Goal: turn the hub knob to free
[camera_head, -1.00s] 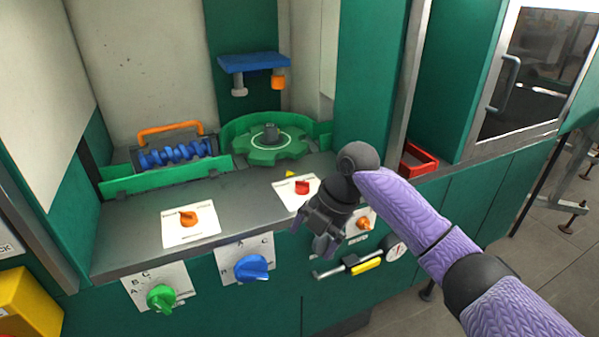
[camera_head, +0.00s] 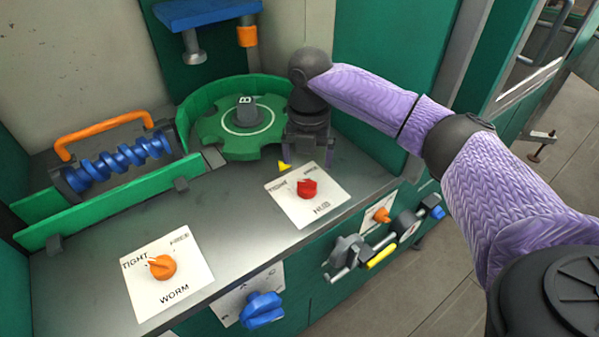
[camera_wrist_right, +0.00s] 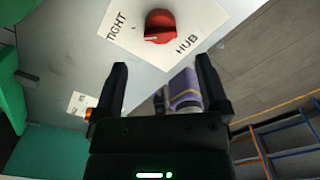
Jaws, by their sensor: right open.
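The hub knob (camera_head: 307,188) is red and sits on a white plate (camera_head: 322,204) lettered HUB on the grey counter. In the right wrist view the hub knob (camera_wrist_right: 160,26) is ahead of the fingertips, and its white mark lies on the side of the word TIGHT. My right gripper (camera_head: 308,160) points down just behind the plate, apart from the knob. In the right wrist view my right gripper (camera_wrist_right: 161,66) has its two fingers spread with nothing between them. My left gripper is not in view.
An orange knob (camera_head: 162,267) on a WORM plate stands to the left. A green toothed wheel (camera_head: 240,128) is behind, close to my right gripper. A blue worm (camera_head: 120,160) lies at the left. Blue and orange knobs and a yellow-handled lever (camera_head: 381,257) are on the front panel.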

